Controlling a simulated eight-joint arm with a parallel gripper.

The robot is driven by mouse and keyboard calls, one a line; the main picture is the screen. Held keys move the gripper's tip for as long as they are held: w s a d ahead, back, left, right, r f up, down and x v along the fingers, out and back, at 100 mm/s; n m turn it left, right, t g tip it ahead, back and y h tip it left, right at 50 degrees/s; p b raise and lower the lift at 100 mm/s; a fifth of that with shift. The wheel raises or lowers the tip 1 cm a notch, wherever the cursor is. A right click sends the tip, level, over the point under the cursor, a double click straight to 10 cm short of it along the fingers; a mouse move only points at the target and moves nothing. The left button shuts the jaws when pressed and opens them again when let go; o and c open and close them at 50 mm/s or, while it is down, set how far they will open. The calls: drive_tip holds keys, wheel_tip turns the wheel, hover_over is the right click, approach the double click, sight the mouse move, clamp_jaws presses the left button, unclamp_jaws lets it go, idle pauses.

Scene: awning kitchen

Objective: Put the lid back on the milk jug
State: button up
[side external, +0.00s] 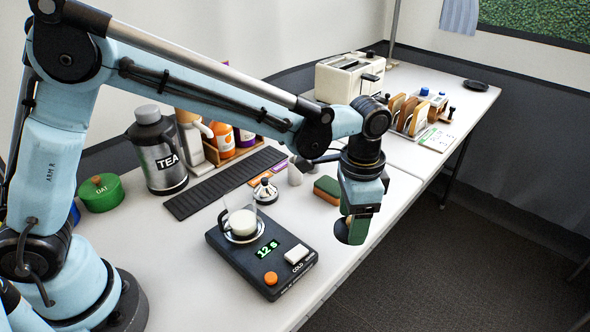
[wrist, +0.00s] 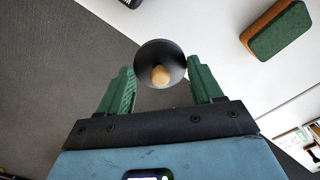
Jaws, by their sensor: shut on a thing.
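The milk jug (side external: 241,222) is a clear glass vessel with white milk in it. My gripper (side external: 352,228) is to the right of the jug, past the table's front edge. In the wrist view my gripper (wrist: 161,78) has its green fingers either side of a round black lid (wrist: 160,48) with a pale wooden knob, and is shut on it. The lid also shows in the side view (side external: 342,234) as a dark disc, partly hidden by the fingers and apparently tilted.
A green and brown sponge (side external: 328,190) lies on the table near my gripper. A tea flask (side external: 158,155), a green tin (side external: 101,194) and a black slatted mat (side external: 224,183) are farther back. Open floor lies right.

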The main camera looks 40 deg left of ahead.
drive_tip(key=s+d+r, duration=0.4)
drive_tip(key=s, duration=0.2)
drive_tip(key=s+a+r+n, duration=0.3)
drive_tip(key=a+r+n, duration=0.1)
drive_tip(key=a+n, duration=0.55)
drive_tip(key=s+a+r+n, duration=0.35)
drive_tip(key=a+n, duration=0.45)
drive_tip(key=a, duration=0.3)
drive_tip(key=shift+w+f, duration=0.2)
drive_tip(key=shift+f, duration=1.2)
drive_tip(key=shift+w+f, duration=0.15)
drive_tip(key=shift+f, duration=1.25)
drive_tip(key=shift+f, duration=0.2)
drive_tip(key=o, duration=1.2)
drive_tip(key=shift+r, duration=0.1)
